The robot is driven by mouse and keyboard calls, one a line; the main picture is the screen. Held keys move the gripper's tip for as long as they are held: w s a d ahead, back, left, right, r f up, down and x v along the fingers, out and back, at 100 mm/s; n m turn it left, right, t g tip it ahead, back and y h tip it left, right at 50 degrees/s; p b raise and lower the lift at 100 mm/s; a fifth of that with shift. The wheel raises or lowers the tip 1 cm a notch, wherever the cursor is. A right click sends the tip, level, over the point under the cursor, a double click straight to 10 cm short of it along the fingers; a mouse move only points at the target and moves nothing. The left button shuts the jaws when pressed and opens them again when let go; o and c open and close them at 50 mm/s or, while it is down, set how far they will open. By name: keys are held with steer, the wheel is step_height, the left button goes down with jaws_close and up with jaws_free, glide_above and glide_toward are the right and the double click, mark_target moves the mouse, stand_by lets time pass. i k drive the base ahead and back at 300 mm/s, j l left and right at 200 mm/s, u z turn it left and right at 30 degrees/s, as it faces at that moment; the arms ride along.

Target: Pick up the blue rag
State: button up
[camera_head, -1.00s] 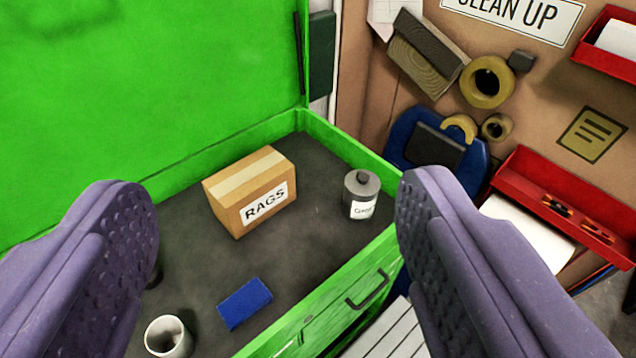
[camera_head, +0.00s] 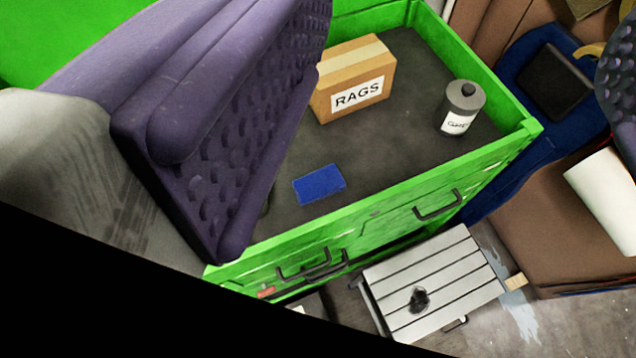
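The blue rag (camera_head: 319,185) is a small flat dark-blue rectangle. It lies on the dark floor of the green chest (camera_head: 375,212), near its front wall. My gripper (camera_head: 455,150) is open, with its two purple fingers far apart. The left finger is large in the view, left of the rag and nearer to the camera. The right finger shows only in part at the right edge. Nothing is between the fingers at close range; the rag lies below and beyond them.
A cardboard box marked RAGS (camera_head: 352,82) and a grey canister (camera_head: 462,108) stand in the chest behind the rag. The chest's front wall rises near the rag. A slatted grey step (camera_head: 435,283) stands outside it. A dark area covers the lower left.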

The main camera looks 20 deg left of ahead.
mark_target(327, 181)
steer(key=k+l+z, duration=0.25)
steer(key=k+l, duration=0.95)
